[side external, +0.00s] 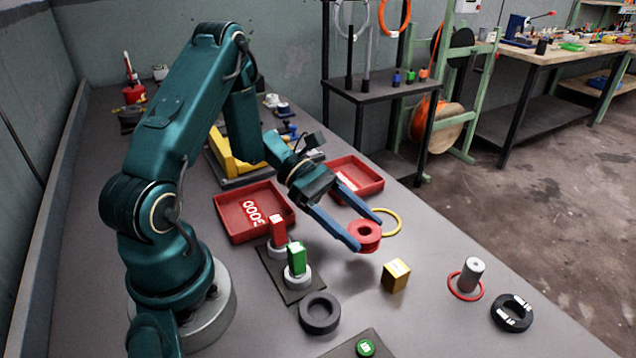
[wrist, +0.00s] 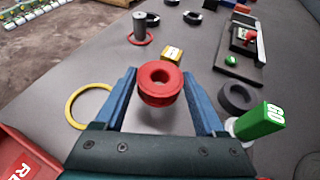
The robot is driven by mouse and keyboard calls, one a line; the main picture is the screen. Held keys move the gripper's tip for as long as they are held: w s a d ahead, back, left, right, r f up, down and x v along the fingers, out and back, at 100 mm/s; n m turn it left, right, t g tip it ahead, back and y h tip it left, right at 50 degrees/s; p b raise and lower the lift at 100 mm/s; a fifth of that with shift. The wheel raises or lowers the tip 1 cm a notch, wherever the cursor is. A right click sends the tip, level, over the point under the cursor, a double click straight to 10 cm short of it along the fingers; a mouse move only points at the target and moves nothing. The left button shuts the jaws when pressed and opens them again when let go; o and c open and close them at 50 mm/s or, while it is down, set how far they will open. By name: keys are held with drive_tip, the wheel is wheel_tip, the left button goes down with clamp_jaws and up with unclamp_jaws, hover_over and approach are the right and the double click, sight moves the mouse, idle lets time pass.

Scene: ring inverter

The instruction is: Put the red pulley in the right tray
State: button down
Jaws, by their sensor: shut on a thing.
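The red pulley (side external: 363,236) is a spool-shaped ring with a centre hole. My gripper (side external: 369,232) is shut on it, a blue finger on each side. In the wrist view the red pulley (wrist: 160,84) sits between the fingertips, and a shadow under it suggests it is held off the table. Two red trays stand on the table in the side view. One tray (side external: 222,225), marked "GOOD", is at the left. The other tray (side external: 374,173) is farther back at the right, partly hidden by my gripper. A red tray corner (wrist: 22,160) also shows in the wrist view.
A yellow ring (side external: 398,222) lies beside the pulley. A yellow cube (side external: 396,275), a black ring (side external: 320,313) and a grey post with a red ring (side external: 471,275) are nearer. Green (side external: 297,257) and red (side external: 278,231) blocks stand on a dark plate by the left tray.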

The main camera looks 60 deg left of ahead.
drive_tip(key=shift+f, duration=1.8)
unclamp_jaws()
drive_tip(key=shift+f, duration=0.15)
drive_tip(key=shift+r, duration=0.2)
drive_tip(key=v, duration=1.2)
drive_tip(key=shift+f, duration=0.1)
